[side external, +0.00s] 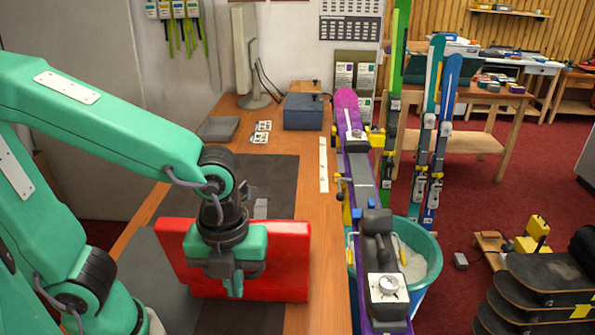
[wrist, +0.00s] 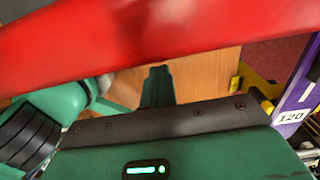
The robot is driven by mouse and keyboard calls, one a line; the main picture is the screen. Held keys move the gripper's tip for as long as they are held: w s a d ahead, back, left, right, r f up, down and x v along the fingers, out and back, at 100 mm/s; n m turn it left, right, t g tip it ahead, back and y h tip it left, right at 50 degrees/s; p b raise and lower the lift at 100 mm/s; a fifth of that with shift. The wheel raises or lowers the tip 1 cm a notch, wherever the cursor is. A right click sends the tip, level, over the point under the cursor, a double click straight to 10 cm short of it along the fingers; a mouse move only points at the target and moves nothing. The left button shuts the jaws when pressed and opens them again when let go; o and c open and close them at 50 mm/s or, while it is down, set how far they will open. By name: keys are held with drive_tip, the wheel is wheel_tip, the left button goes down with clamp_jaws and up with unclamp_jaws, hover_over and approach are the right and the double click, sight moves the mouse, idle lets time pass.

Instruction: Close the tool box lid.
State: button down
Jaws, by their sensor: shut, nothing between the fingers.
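The red tool box (side external: 285,262) stands on the bench in the side view, showing a broad, slightly tilted red face. I cannot clearly tell its lid from its body there. My gripper (side external: 236,290) points down in front of this face, at its middle, and hides part of it. The fingers are together with nothing between them. In the wrist view a blurred red panel (wrist: 130,40) of the tool box crosses the top, close to the camera. My shut gripper (wrist: 158,72) shows just below it. Whether they touch is unclear.
A dark mat (side external: 270,175) lies on the wooden bench (side external: 308,190) around the box. A purple ski (side external: 362,240) in a clamp stands along the right, above a teal bucket (side external: 428,275). A dark grey box (side external: 303,112) and monitor (side external: 245,50) stand at the back.

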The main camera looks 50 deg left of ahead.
drive_tip(key=shift+w+a+r, duration=0.15)
drive_tip(key=shift+w+a, duration=0.05)
drive_tip(key=shift+a, duration=0.05)
drive_tip(key=shift+w+r, duration=0.1)
idle(0.4)
drive_tip(key=shift+w+a+r, duration=0.15)
drive_tip(key=shift+a+r, duration=0.05)
drive_tip(key=shift+a, duration=0.1)
drive_tip(key=shift+w+a+r, duration=0.55)
drive_tip(key=shift+w+r, duration=0.05)
drive_tip(key=shift+w, duration=0.05)
drive_tip(key=w+a, duration=1.2)
drive_tip(key=shift+a+f+g, duration=0.2)
drive_tip(key=shift+f+g, duration=0.2)
drive_tip(key=shift+r, duration=0.15)
